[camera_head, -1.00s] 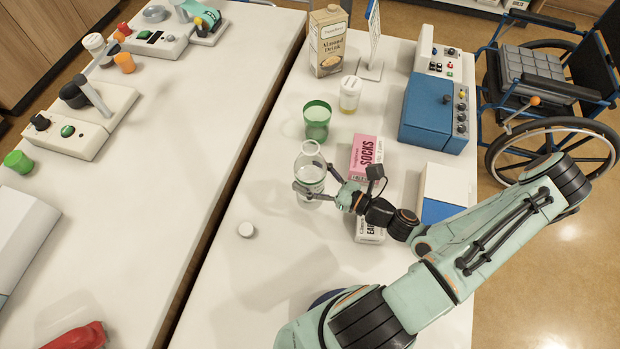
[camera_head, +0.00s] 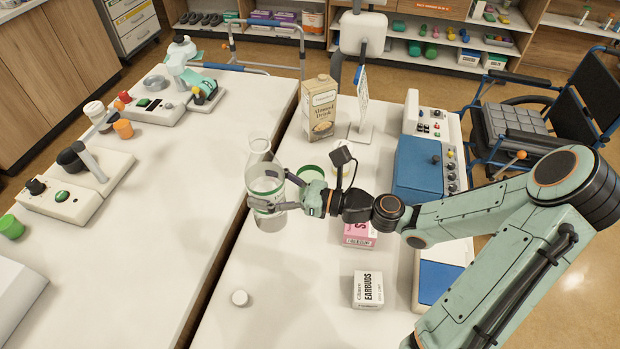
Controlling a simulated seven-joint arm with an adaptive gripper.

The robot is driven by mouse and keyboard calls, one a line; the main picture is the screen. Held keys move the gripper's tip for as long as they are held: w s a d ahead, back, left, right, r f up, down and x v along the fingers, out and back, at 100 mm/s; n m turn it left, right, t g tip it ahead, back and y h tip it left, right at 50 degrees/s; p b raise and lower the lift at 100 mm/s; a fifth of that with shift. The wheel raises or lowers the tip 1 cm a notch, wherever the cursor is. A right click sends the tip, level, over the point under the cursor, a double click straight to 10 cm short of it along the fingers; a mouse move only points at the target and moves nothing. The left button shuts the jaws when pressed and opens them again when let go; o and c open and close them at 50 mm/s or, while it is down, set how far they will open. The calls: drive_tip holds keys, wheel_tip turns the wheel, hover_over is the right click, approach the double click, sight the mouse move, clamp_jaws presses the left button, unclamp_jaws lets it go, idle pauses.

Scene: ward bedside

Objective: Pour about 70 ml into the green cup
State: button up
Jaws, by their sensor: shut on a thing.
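My gripper (camera_head: 268,203) is shut on a clear glass bottle (camera_head: 262,158) and holds it upright, apparently raised above the table. The green cup (camera_head: 311,172) stands on the table behind and to the right of the bottle. Only its upper part shows, because my gripper and wrist cover the rest. The inside of the cup cannot be seen well.
A carton of almond drink (camera_head: 320,108) stands behind the cup. A pink socks box (camera_head: 360,235) and an earbuds box (camera_head: 367,289) lie at the front right. A white cap (camera_head: 239,297) lies at the front left. A blue device (camera_head: 418,168) stands at the right. A gap separates the two tables.

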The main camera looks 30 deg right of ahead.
drive_tip(key=w+a+r+n+g+y, duration=0.2)
drive_tip(key=w+a+r, duration=0.2)
drive_tip(key=r, duration=0.2)
drive_tip(key=w+d+f+m+t+h, duration=0.1)
drive_tip(key=w+d+f, duration=0.2)
drive_tip(key=d, duration=0.7)
drive_tip(key=w+d+f+m+t+h, duration=0.1)
drive_tip(key=w+d+f, duration=0.15)
drive_tip(key=d, duration=0.65)
drive_tip(key=d+f+m+t+h, duration=0.2)
drive_tip(key=d+f, duration=0.8)
drive_tip(key=f, duration=0.5)
drive_tip(key=shift+s+d+f+m+t+h, duration=0.15)
drive_tip(key=shift+s+m+t+h, duration=0.3)
drive_tip(key=shift+h, duration=0.45)
drive_tip(key=shift+w+f+g, duration=0.1)
drive_tip(key=shift+w+g, duration=0.05)
drive_tip(key=shift+g, duration=0.1)
